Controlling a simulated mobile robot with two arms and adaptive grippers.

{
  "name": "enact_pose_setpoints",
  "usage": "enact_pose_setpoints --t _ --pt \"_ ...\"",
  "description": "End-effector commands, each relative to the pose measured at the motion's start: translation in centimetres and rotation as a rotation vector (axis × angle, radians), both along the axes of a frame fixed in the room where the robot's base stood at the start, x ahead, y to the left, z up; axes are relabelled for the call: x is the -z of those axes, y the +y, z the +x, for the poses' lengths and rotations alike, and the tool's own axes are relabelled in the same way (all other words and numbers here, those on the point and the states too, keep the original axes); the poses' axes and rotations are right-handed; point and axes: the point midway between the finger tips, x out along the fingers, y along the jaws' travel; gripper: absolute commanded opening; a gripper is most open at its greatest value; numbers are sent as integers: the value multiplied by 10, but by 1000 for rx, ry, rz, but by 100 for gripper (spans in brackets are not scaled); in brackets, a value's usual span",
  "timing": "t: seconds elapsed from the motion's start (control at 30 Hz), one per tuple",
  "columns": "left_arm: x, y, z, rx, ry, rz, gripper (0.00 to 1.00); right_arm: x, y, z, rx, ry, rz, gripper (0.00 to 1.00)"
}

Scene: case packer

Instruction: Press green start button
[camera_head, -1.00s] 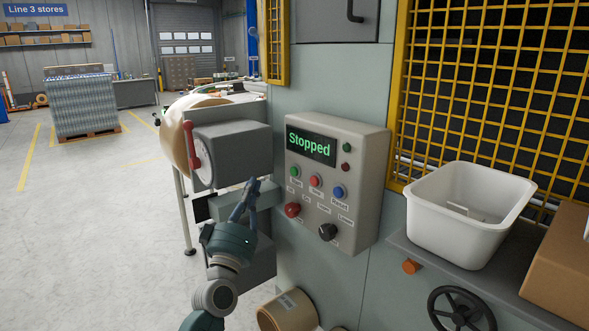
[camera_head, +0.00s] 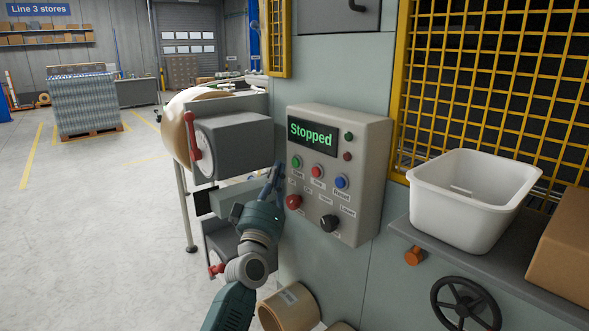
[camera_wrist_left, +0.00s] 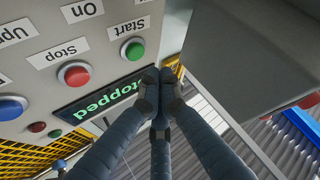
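The green start button (camera_head: 296,162) sits at the left of the upper button row on the beige control panel (camera_head: 368,165). In the left wrist view the green button (camera_wrist_left: 133,50) appears upside down with its Start label. The panel display (camera_head: 312,136) reads "Stopped". My left gripper (camera_head: 278,169) is just left of the panel, its fingertips close to the green button's height. In the left wrist view its fingertips (camera_wrist_left: 161,80) are together, empty, and beside the green button, apparently not touching it. My right gripper is not in view.
A red button (camera_head: 317,171) and a blue button (camera_head: 341,182) are right of the green one. Below are a red knob (camera_head: 294,202) and a black knob (camera_head: 329,223). A grey box with a red lever (camera_head: 193,135) stands left of the panel. A white bin (camera_head: 470,205) is at right.

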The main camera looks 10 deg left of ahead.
Motion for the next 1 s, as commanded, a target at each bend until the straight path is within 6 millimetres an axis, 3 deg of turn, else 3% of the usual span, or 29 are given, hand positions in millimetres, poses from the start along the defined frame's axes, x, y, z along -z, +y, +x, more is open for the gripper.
enact_pose_setpoints --t 0.27,1.0 --pt "0 -11 14 0 0 -1 0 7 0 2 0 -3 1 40" --pt "0 -11 14 0 0 0 0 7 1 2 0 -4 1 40"
